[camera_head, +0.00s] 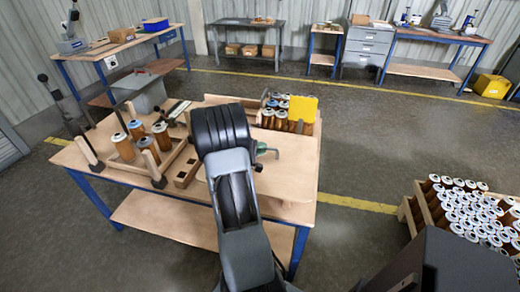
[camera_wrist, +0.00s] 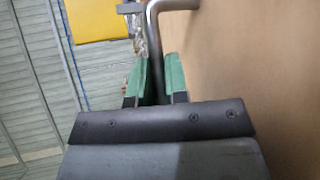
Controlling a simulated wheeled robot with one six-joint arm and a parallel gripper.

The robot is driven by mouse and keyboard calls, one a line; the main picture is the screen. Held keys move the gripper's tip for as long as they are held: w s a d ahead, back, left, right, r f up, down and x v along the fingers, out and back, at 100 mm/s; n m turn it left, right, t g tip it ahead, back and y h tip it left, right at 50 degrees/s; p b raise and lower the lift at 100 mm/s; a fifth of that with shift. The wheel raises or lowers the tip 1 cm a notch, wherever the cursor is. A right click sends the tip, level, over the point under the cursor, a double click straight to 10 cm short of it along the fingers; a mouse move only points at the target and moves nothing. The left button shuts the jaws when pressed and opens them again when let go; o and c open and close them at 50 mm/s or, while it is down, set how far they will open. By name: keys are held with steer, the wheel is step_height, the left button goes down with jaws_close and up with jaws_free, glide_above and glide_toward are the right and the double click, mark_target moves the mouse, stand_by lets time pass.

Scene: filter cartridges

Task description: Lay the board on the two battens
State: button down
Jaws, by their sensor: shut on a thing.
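A pale wooden board (camera_head: 290,185) shows to the right of my arm, low over the worktable or on it; I cannot tell which. In the wrist view a broad tan face (camera_wrist: 255,60), apparently the board, fills the right side. A bent metal handle (camera_wrist: 155,20) runs along that face. My gripper (camera_wrist: 160,65) has its green fingers on either side of the handle and is shut on it. In the head view its green fingertips (camera_head: 265,149) show just right of my arm. I cannot make out the two battens; my arm and the board cover part of the table.
The worktable (camera_head: 165,200) carries a wooden tray with several cartridges (camera_head: 136,130) at left and a holed wooden block (camera_head: 187,170). Behind my gripper stands a crate of cartridges (camera_head: 280,121) with a yellow card (camera_head: 302,108). A full cartridge crate (camera_head: 408,212) stands at right.

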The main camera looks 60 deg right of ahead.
mark_target(260, 157)
steer(key=shift+f+b, duration=2.5)
steer(key=shift+b, duration=0.75)
steer(key=shift+w+a+p, duration=0.1)
steer(key=shift+a+p, duration=0.1)
steer(key=shift+p, duration=1.45)
steer(key=shift+f, duration=0.35)
steer(key=shift+f, duration=0.3)
steer(key=shift+f, duration=0.8)
steer(key=c, duration=1.1)
jaws_free()
steer(key=shift+f, duration=0.1)
steer(key=shift+o, duration=0.2)
steer(key=shift+f, duration=0.1)
steer(key=shift+a, duration=0.15)
